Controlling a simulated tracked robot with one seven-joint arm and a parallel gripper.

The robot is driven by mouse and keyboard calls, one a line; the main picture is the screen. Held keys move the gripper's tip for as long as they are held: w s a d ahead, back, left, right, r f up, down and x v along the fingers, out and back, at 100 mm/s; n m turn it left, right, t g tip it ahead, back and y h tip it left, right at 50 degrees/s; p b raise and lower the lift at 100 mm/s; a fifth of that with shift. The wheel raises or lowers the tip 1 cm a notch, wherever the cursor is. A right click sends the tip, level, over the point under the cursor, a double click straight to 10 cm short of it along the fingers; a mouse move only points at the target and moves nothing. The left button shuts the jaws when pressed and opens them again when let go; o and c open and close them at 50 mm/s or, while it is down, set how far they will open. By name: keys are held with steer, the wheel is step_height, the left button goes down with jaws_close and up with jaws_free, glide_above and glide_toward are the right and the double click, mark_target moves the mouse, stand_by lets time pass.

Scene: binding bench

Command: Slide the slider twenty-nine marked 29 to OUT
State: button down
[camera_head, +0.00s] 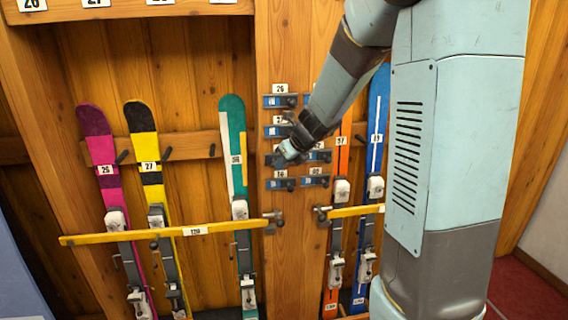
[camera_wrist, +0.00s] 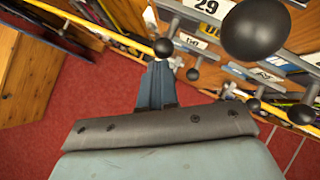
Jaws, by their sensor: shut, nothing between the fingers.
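The label 29 (camera_wrist: 208,6) is readable at the top of the wrist view, on a slider plate cut by the frame edge. A large black ball knob (camera_wrist: 256,30) looms close to the camera right of it. A smaller black knob (camera_wrist: 163,47) shows just beyond my fingertips; I cannot tell which belongs to slider 29. My gripper (camera_wrist: 157,72) is shut and empty, pointing down beside the sliders. In the head view my gripper (camera_head: 288,150) is in front of the panel's left column and hides part of it. The lower-left slider (camera_head: 280,184) has a label too small to read surely.
The wooden panel (camera_head: 283,230) carries two columns of sliders, the right one partly behind my arm. Skis stand on both sides, including a green ski (camera_head: 233,115) and an orange ski (camera_head: 342,150). A yellow bar (camera_head: 150,234) crosses the left skis. Red floor (camera_wrist: 50,125) lies below.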

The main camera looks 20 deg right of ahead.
steer(key=s+d+f+v, duration=0.1)
steer(key=v, duration=1.2)
steer(key=shift+s+f, duration=0.2)
steer(key=shift+f, duration=0.1)
steer(key=s+a+r+n+g+h, duration=0.1)
steer(key=s+r+n+h, duration=0.1)
steer(key=s+n, duration=2.2)
steer(key=shift+a+n+h, duration=0.35)
steer(key=shift+n+h, duration=0.55)
steer(key=shift+n, duration=2.2)
steer(key=shift+r, duration=0.1)
